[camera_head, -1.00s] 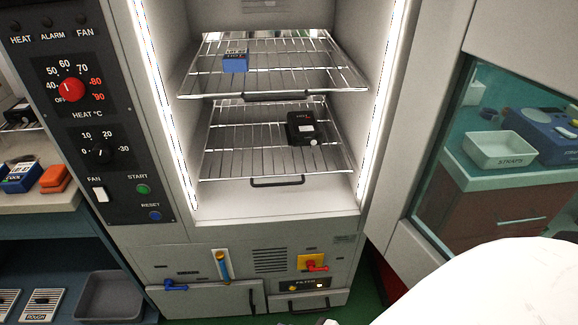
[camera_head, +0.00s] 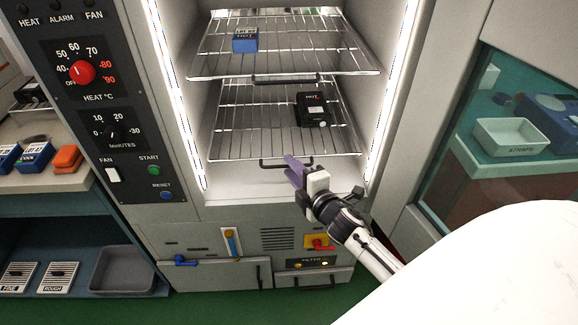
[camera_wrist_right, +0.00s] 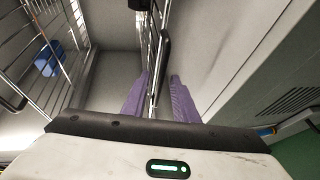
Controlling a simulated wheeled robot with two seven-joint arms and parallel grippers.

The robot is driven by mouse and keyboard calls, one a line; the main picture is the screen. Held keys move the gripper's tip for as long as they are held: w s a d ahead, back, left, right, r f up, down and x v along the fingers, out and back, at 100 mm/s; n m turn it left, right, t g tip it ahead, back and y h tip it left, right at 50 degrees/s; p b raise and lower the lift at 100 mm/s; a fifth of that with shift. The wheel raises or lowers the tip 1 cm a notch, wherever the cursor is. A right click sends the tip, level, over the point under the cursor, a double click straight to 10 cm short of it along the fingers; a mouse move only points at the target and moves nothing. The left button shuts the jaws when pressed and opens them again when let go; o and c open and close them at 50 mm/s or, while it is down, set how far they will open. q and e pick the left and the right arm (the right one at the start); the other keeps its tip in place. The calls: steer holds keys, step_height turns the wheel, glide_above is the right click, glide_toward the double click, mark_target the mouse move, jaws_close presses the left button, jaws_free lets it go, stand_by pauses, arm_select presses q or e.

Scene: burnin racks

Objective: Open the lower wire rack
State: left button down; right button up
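The lower wire rack (camera_head: 240,140) sits level in the lit chamber, its black handle (camera_head: 268,165) at the front edge. A black box (camera_head: 311,108) rests on its right part. My right gripper (camera_head: 291,168) is at the right end of that handle, its purple fingers pointing into the chamber. In the right wrist view the fingers (camera_wrist_right: 158,92) are apart, and the lower rack's handle (camera_wrist_right: 165,48) lies ahead, in line with the gap. I cannot tell whether they touch it. My left gripper is not in view.
The upper wire rack (camera_head: 290,58) above holds a blue box (camera_head: 245,40) and has its own handle (camera_head: 286,80). A control panel (camera_head: 85,110) stands left. An open door with a window (camera_head: 530,150) is at right. Below are a red switch (camera_head: 318,242) and drawers.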

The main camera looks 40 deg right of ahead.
steer(key=shift+x, duration=0.85)
steer(key=shift+w, duration=0.15)
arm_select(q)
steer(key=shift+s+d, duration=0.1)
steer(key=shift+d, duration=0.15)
arm_select(e)
steer(key=shift+c, duration=0.4)
jaws_close()
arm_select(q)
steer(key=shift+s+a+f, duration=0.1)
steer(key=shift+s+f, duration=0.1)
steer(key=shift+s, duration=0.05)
arm_select(e)
steer(key=shift+f, duration=0.1)
steer(key=shift+a, duration=0.1)
